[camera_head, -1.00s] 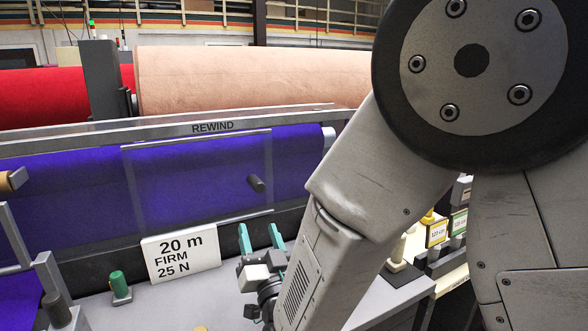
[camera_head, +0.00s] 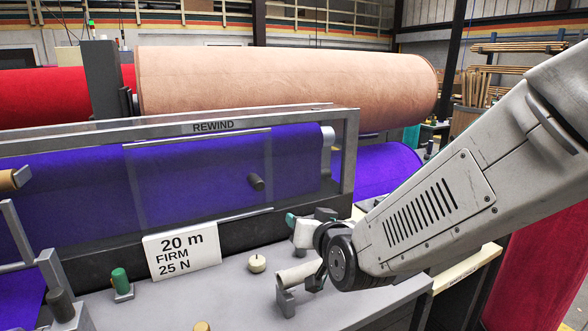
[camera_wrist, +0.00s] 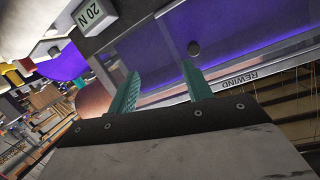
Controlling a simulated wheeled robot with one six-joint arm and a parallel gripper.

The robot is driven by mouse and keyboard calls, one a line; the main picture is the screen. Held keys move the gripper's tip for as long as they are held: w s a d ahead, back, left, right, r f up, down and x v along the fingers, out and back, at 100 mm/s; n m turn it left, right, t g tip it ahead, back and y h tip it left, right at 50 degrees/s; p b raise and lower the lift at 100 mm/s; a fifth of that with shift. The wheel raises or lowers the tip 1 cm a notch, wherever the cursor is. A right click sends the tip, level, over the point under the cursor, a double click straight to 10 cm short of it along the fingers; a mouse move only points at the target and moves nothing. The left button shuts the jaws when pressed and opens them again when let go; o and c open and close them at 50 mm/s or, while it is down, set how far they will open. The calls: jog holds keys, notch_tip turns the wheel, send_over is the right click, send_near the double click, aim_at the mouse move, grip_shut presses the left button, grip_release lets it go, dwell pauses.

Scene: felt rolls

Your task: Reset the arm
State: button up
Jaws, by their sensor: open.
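My gripper (camera_head: 291,220) is above the right part of the grey bench in the head view, near the purple roll, its fingers partly hidden by the wrist. In the wrist view its two teal fingers (camera_wrist: 160,92) stand apart with nothing between them. The wrist view is tilted and shows the purple felt (camera_wrist: 170,55) and the REWIND rail (camera_wrist: 262,71) beyond the fingers. My arm reaches in from the right edge of the head view.
A white card reading 20 m FIRM 25 N (camera_head: 181,250) leans at the bench's back. A green knob (camera_head: 121,281) and a cream knob (camera_head: 257,263) stand on the grey bench (camera_head: 215,290). The purple felt (camera_head: 200,170) hangs behind under a clear guard.

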jog(key=s+d+g+h, duration=0.3)
jog(key=s+d+g, duration=0.4)
jog(key=s+d, duration=0.65)
jog(key=s+d+g+h, duration=0.1)
jog(key=s+d+g, duration=0.2)
jog(key=s+d, duration=0.2)
jog(key=s+d+r+m+g+h, duration=0.1)
jog(key=s+d+g, duration=0.2)
jog(key=s, duration=0.8)
jog(key=shift+d+r, duration=0.2)
jog(key=shift+d, duration=1)
jog(key=shift+s, duration=0.1)
